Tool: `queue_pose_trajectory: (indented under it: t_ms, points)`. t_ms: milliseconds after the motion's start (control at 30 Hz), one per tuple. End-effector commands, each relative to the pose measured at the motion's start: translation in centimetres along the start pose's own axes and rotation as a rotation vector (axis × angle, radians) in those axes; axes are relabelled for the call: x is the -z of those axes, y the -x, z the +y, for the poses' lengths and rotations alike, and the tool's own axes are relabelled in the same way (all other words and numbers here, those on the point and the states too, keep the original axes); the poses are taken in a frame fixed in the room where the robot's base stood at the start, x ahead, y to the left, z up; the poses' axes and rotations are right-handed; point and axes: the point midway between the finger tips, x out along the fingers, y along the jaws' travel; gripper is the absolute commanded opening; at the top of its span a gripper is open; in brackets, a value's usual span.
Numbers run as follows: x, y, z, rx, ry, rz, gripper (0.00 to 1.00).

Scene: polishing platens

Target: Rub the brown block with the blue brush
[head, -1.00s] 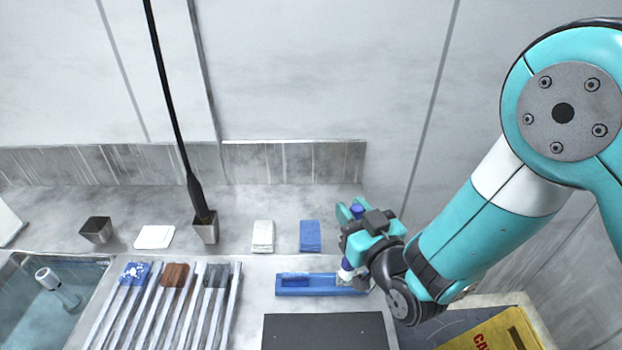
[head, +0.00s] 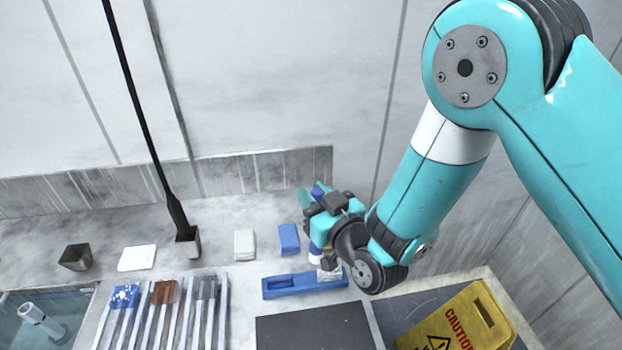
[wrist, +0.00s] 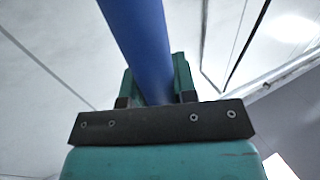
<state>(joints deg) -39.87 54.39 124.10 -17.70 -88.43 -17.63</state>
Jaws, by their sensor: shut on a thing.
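The brown block (head: 164,292) sits on a slatted light rack at the lower left, between a blue-and-white block and a grey one. My gripper (head: 315,212) is at the right, well away from it, shut on the blue brush (head: 317,251). The brush's blue handle (wrist: 140,45) rises between the fingers in the wrist view. Its pale lower end is at the right end of a long blue tray (head: 290,284); I cannot tell whether it touches the tray. The wrist view does not show the brown block.
A white block (head: 244,244) and a blue block (head: 289,239) lie behind the tray. A dark plate (head: 312,330) lies in front; a yellow caution sign (head: 460,322) is at right.

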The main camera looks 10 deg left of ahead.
Motion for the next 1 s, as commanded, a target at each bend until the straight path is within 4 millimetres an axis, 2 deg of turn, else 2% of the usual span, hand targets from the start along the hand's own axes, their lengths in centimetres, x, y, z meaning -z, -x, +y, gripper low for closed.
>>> queue_pose_trajectory:
  t_ms: [100, 267, 1000]
  points:
    - [1.4, 0.0, 0.2, -0.003, 0.000, 0.000, 0.00]
    - [2.4, 0.1, 0.3, -0.005, 0.001, 0.000, 0.00]
    - [2.4, 0.1, 0.3, -0.004, 0.001, 0.000, 0.00]
